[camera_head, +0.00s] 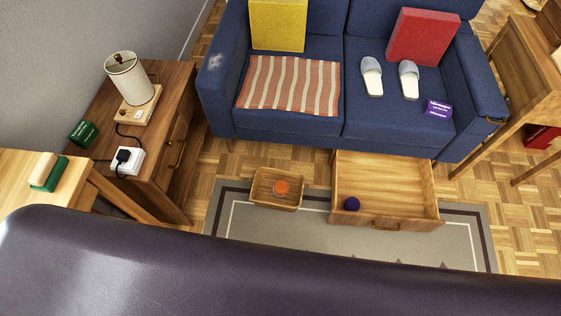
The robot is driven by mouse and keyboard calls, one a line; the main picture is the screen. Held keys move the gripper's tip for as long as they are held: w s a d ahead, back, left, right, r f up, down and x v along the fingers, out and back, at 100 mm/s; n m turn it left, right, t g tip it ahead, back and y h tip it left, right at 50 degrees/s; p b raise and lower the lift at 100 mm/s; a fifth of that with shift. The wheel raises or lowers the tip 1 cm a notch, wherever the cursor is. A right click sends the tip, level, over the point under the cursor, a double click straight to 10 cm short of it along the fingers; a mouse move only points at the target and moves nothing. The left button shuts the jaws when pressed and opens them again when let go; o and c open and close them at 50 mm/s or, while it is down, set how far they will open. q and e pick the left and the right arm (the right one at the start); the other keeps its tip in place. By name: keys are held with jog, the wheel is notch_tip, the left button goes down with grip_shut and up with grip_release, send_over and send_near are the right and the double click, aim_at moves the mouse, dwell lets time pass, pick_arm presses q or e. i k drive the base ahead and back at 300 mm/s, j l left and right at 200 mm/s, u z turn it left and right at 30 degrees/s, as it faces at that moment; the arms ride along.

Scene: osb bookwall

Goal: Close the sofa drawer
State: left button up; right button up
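The sofa drawer (386,183) is a light wooden drawer under the right half of the blue sofa (313,117). It is pulled out over the rug, with a brass handle (387,225) on its front face. A small dark purple ball (352,204) lies inside near its front left corner. Neither of my grippers shows in the head view.
A wooden box (262,200) with an orange item stands on the grey rug (300,230), left of the drawer. A wooden side table with a lamp (131,78) stands at left. A dark padded surface (280,268) fills the foreground. Slippers, cushions and a striped cloth lie on the sofa.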

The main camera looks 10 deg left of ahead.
aim_at(394, 192)
jog(key=z, duration=1.3)
